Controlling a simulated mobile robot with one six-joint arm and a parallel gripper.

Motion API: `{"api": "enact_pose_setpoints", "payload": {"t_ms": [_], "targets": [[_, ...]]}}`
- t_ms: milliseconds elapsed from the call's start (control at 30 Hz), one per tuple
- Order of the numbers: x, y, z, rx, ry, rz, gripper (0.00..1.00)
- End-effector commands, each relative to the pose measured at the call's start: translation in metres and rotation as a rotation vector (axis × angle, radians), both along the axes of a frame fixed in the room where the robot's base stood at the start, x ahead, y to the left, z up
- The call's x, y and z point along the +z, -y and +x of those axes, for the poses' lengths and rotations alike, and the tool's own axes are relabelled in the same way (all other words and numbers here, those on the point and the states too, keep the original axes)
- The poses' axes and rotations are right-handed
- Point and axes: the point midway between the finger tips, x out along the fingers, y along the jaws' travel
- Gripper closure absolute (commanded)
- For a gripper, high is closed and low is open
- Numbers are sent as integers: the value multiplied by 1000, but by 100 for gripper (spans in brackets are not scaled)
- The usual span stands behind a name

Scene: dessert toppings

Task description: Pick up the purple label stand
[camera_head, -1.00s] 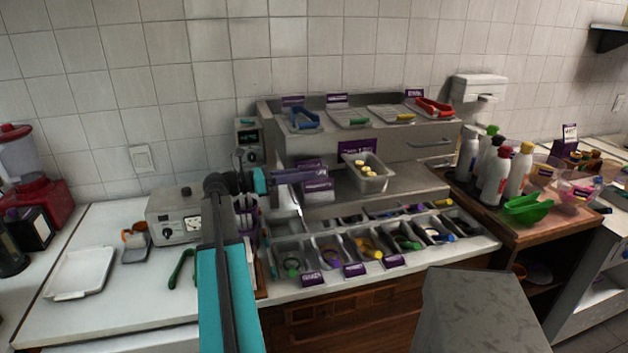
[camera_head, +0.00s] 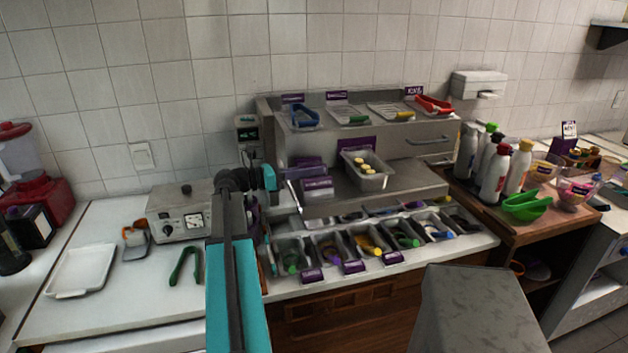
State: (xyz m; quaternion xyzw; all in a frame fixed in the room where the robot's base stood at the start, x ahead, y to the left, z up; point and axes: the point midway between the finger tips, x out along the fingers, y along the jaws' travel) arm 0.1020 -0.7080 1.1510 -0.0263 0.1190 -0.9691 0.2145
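Several purple label stands are in view. One purple label stand (camera_head: 318,187) with pale lettering stands on the steel step left of the middle, and another purple sign (camera_head: 356,145) stands behind the steel bin. Small purple labels (camera_head: 312,275) line the front of the topping bins. I cannot tell which one the task means. My arm rises from the bottom of the picture, and its teal wrist (camera_head: 269,177) is just left of the lettered stand. The fingers of my gripper cannot be made out against the dark parts there, nor whether they touch anything.
A steel bin (camera_head: 366,171) with yellow pieces stands right of the lettered stand. Scoops with coloured handles lie on the top shelf (camera_head: 440,131). A grey appliance (camera_head: 181,213) and green tongs (camera_head: 186,266) are on the left counter. Bottles (camera_head: 493,178) crowd the right side.

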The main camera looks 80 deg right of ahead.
Motion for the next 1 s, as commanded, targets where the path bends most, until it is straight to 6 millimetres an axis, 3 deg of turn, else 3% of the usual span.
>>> {"api": "enact_pose_setpoints", "payload": {"t_ms": [567, 1000], "targets": [[6, 0, 0, 0, 0, -1, 100], [52, 0, 1, 0, 1, -4, 100]]}}
